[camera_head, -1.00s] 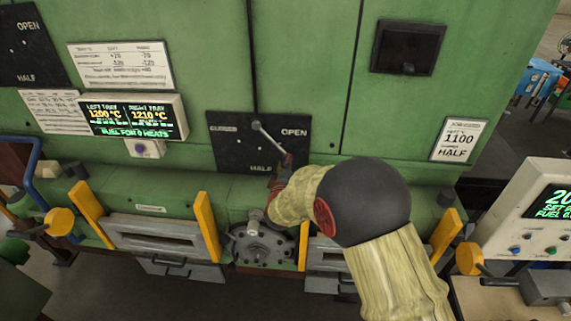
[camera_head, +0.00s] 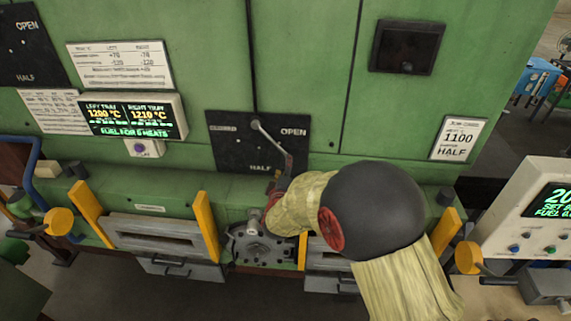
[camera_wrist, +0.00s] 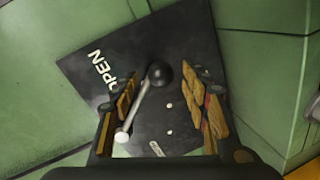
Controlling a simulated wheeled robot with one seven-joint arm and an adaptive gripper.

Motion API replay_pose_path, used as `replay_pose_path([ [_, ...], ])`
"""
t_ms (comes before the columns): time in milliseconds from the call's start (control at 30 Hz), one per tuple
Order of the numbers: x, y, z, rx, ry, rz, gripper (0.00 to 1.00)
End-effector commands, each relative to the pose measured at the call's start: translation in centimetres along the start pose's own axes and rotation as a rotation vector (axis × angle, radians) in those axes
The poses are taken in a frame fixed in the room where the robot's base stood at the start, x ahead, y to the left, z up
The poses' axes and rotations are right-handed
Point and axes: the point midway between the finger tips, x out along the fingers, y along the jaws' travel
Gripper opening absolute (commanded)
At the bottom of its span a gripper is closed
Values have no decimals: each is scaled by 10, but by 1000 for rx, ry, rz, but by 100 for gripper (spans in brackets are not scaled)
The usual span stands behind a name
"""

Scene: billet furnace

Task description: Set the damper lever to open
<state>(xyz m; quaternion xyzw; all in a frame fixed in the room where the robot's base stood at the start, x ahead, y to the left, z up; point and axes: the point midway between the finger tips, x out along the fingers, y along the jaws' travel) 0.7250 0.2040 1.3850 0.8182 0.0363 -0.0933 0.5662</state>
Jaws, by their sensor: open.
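The damper plate (camera_head: 225,153) is black, on the green furnace front, marked CLOSED at left, OPEN at right and HALF at the bottom. Its lever (camera_head: 267,135) slants down and right from its pivot, between the HALF and OPEN marks. In the wrist view the lever's pale rod (camera_wrist: 138,108) ends in a black ball knob (camera_wrist: 160,74). My gripper (camera_wrist: 168,95) is open, with one finger on each side of the knob. Gaps show on both sides. In the head view my gripper (camera_head: 281,180) is just below the plate, partly hidden by my arm.
A second black plate (camera_head: 22,52) is at the upper left. A lit temperature display (camera_head: 130,117) is left of the damper plate. Yellow posts (camera_head: 208,226) and a round grey mechanism (camera_head: 262,248) stand below. A control console (camera_head: 510,225) is at right.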

Motion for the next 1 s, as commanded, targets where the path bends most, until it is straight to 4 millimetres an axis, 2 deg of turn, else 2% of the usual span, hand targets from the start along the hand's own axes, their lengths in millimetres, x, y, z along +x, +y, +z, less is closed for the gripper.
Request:
replay_pose_path([
  [33,-12,1,-2,0,3,1,46],
  [200,-46,1,-2,0,4,1,46],
  [400,-73,0,-1,-1,3,0,46],
  [600,-81,0,0,0,0,1,46],
  [1000,-81,0,0,0,0,1,46],
])
